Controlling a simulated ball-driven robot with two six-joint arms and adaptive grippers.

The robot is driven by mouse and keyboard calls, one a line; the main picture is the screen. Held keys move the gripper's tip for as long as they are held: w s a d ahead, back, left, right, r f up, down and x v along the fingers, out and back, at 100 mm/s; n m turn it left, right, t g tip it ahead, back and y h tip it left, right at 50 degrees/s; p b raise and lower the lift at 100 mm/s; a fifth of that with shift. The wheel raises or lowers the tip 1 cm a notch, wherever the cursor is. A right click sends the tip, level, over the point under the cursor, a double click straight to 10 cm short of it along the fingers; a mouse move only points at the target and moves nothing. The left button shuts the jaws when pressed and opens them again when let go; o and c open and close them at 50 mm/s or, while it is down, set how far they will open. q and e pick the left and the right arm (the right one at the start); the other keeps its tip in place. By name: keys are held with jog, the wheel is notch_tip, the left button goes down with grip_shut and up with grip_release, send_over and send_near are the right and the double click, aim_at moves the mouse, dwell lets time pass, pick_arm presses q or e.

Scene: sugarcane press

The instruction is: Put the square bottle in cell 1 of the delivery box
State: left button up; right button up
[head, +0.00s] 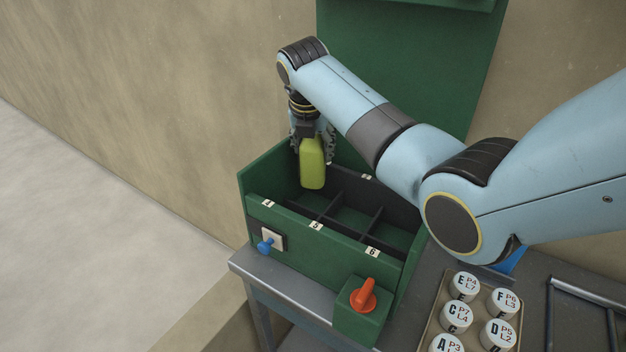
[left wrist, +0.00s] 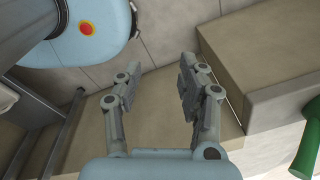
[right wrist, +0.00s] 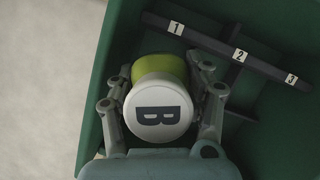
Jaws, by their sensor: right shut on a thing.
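The square bottle (head: 312,165) is yellow-green and hangs upright under my right gripper (head: 312,138). In the right wrist view its white cap (right wrist: 158,112) is marked B, and the fingers close around it from both sides. The delivery box (head: 325,243) is green with dark dividers, and labels 4, 5 and 6 show along its front. The bottle is over the left end of the box, toward the back; its exact height above the cell floor is unclear. The label 1 (right wrist: 175,28) shows on a divider in the right wrist view. My left gripper (left wrist: 156,84) is open and empty.
A blue knob (head: 265,246) and an orange handle (head: 364,295) stick out at the box front. A tray (head: 430,318) of several white-capped bottles stands to the right. A tall green panel (head: 425,60) rises behind the box. My right arm crosses over its right side.

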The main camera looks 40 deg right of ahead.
aim_at(314, 179)
notch_tip(314, 179, down, 8)
jog(key=shift+w+d+f+b, duration=0.1)
jog(key=shift+d+b, duration=0.05)
jog(key=shift+b, duration=0.2)
jog(key=shift+f, duration=0.35)
jog(key=shift+d, duration=0.1)
jog(key=shift+f, duration=0.1)
jog(key=o, duration=1.1)
pick_arm(q)
jog(key=shift+w+d+f, duration=0.35)
jog(key=shift+w+d, duration=0.15)
jog(key=shift+w, duration=0.2)
pick_arm(e)
jog(key=shift+o, duration=0.2)
